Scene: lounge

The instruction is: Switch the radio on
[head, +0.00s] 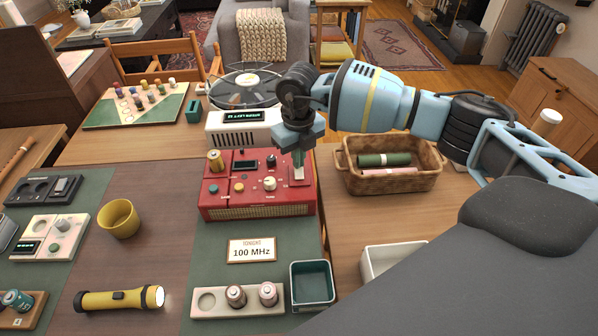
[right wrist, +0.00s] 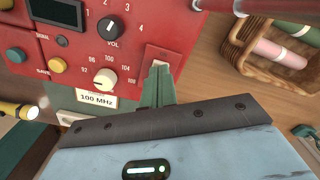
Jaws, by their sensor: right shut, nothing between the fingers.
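The red radio (head: 255,210) stands on the table's green mat, with dials, buttons and a small dark display (head: 244,165). My right gripper (head: 298,176) is over the radio's right end, pointing down. My left gripper is not in view.
A card reading 100 MHz (head: 251,251) lies in front of the radio. A wicker basket (head: 392,183) is to its right and a record player (head: 238,124) behind. A yellow cup (head: 119,219), a flashlight (head: 120,299) and a green bin (head: 312,285) are nearby.

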